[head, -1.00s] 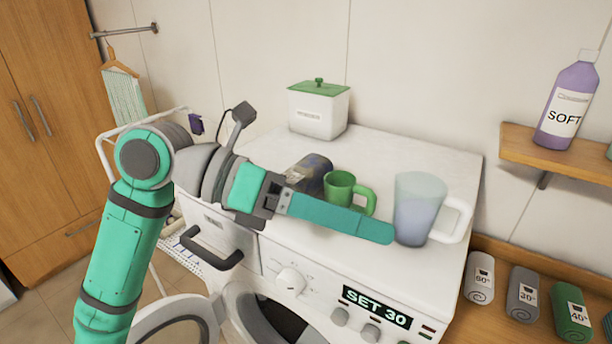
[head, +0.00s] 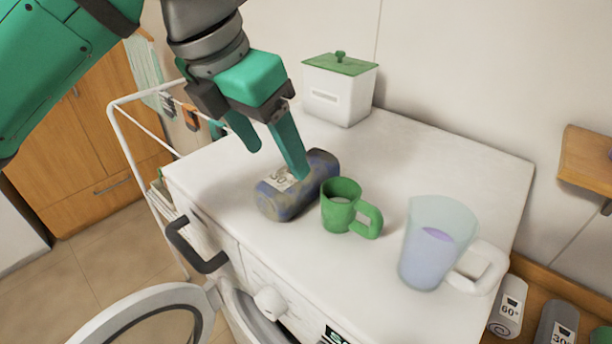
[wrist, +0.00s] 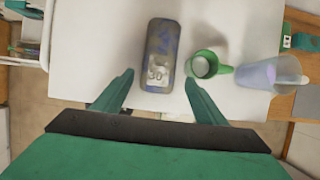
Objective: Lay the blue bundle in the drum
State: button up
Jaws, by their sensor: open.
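The blue bundle (head: 297,186) is a dark, blue-grey roll with a white 30° label, lying on top of the white washer (head: 400,160). It also shows in the wrist view (wrist: 161,52), ahead of and between my fingers. My gripper (head: 275,160) is open and empty above the bundle; its fingers (wrist: 158,92) are spread in the wrist view. One fingertip overlaps the bundle in the head view; I cannot tell whether it touches. The washer's round door (head: 150,318) stands swung open at the lower left. The drum's inside is mostly hidden below the frame.
A green mug (head: 340,204) stands close to the bundle's right. A clear jug (head: 432,245) with lilac liquid is further right. A white box with a green lid (head: 340,88) stands at the back. A drying rack (head: 118,125) is left of the washer.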

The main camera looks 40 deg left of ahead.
aim_at(290, 174)
jog(key=x, duration=0.9)
jog(key=shift+a+f, duration=0.15)
jog(key=shift+f, duration=0.2)
jog(key=c, duration=1)
jog(key=shift+c, duration=0.2)
jog(key=shift+r, duration=0.45)
notch_tip(290, 174, up, 2)
jog(key=s+r, duration=0.1)
jog(key=r, duration=0.1)
jog(key=s+r, duration=0.3)
jog(key=r, duration=0.1)
jog(key=shift+s+a, duration=0.3)
jog(key=shift+s, duration=0.05)
jog(key=s+a+r, duration=0.1)
jog(key=s+r, duration=0.3)
jog(key=s, duration=0.5)
